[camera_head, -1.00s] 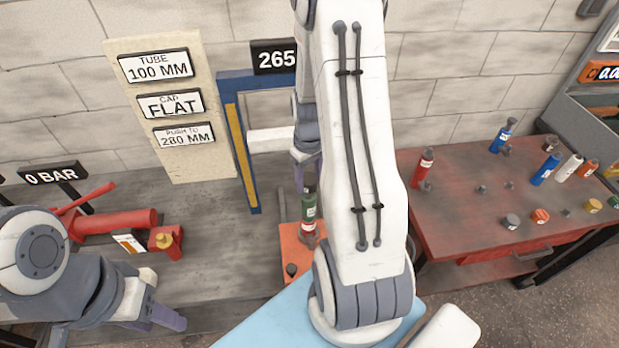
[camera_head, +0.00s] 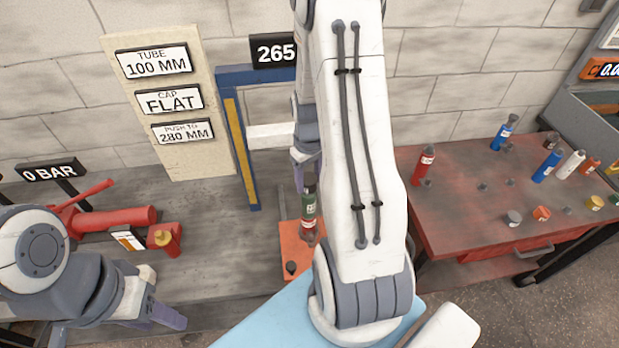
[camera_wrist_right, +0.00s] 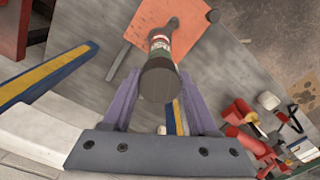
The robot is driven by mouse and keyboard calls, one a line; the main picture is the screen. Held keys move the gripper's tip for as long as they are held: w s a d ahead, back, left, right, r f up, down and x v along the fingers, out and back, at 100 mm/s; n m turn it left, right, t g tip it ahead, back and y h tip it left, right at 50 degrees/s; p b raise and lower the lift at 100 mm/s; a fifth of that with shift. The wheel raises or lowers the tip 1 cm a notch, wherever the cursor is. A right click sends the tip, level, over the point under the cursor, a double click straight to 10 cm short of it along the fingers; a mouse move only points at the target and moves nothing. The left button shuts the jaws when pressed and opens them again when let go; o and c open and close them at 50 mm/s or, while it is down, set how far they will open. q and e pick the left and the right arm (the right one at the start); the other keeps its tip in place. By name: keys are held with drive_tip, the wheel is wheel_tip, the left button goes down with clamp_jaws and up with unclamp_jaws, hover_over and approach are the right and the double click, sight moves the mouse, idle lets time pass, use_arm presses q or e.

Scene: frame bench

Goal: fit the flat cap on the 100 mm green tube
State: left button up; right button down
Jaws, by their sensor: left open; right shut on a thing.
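The green tube (camera_head: 309,203), with a white label and a red lower part, stands upright on the orange plate (camera_head: 297,262) behind my right arm. It also shows in the right wrist view (camera_wrist_right: 160,43). A dark, flat-topped cap (camera_wrist_right: 158,81) is at the tube's upper end. My right gripper (camera_wrist_right: 158,88) is shut on the cap, one purple finger on each side. In the head view my right gripper (camera_head: 306,178) is right above the tube and partly hidden. Whether the cap is fully seated cannot be told. My left gripper (camera_head: 115,327) is open and empty at the lower left.
A blue frame (camera_head: 240,140) stands beside the tube, under a 265 display (camera_head: 275,51). A sign board (camera_head: 168,100) reads tube 100 mm, cap flat. A red pump (camera_head: 115,219) sits left. The red table (camera_head: 470,225) at right holds several tubes and loose caps.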

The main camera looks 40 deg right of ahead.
sight(309, 179)
drive_tip(key=shift+f+b, duration=0.8)
drive_tip(key=shift+f, duration=0.45)
drive_tip(key=shift+c, duration=0.5)
unclamp_jaws()
drive_tip(key=shift+r, duration=0.1)
wheel_tip(309, 179, up, 10)
drive_tip(key=shift+r+b, duration=0.25)
drive_tip(key=shift+b, duration=0.55)
drive_tip(key=s+a+r+n+b, duration=0.1)
drive_tip(key=s+a+n, duration=0.1)
drive_tip(key=a, duration=0.8)
drive_tip(key=s+a+r+n+b, duration=0.1)
drive_tip(key=a+n, duration=0.1)
drive_tip(key=a, duration=0.9)
drive_tip(key=s+a+n+y+b, duration=0.1)
drive_tip(key=s+a+n, duration=0.2)
drive_tip(key=s+a, duration=0.6)
drive_tip(key=s, duration=0.4)
drive_tip(key=shift+a+f, duration=0.4)
